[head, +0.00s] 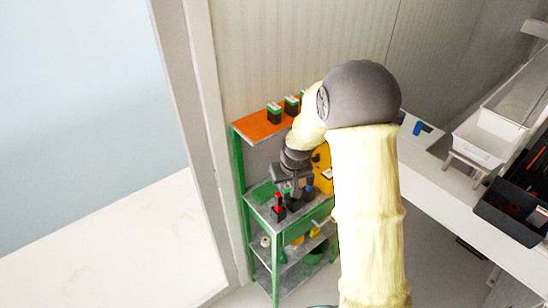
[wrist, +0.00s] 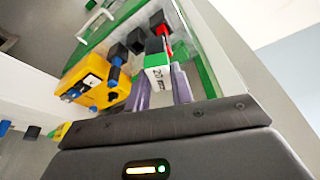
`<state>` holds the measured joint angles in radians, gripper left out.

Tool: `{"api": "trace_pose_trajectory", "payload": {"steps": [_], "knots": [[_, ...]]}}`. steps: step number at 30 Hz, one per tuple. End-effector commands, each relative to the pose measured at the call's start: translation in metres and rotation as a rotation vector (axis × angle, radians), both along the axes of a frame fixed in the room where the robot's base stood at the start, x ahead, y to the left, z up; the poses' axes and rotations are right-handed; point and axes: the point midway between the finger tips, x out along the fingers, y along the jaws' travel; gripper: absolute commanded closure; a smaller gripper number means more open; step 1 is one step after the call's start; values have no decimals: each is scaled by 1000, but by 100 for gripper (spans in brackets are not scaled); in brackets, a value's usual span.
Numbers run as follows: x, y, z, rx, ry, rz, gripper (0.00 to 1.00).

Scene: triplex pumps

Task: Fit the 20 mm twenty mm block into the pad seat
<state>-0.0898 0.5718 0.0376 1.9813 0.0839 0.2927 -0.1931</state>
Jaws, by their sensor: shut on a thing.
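My gripper (head: 293,187) points down over the middle shelf of a green rack in the head view. In the wrist view, its pale fingers (wrist: 161,94) are shut on the twenty mm block (wrist: 157,72), a white and green block marked "20". The block is held just above the shelf, close to several dark blocks; I cannot tell if it touches anything. In the head view, the gripper and arm hide the block. I cannot single out the pad seat for certain in either view.
A red-topped dark piece (head: 279,207) stands by my gripper. A yellow device (wrist: 95,84) with a blue-topped piece (wrist: 116,70) is close on the left in the wrist view. Green and black blocks (head: 274,112) stand on the orange top shelf (head: 256,125). A white worktop is on the right.

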Motion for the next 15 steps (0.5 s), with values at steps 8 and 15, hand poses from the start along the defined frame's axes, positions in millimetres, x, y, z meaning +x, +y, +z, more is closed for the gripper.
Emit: {"api": "trace_pose_trajectory", "payload": {"steps": [8, 15], "knots": [[-48, -56, -120, -8, 11, -186, 100], [-65, -70, -144, -11, -1, -240, 100]]}}
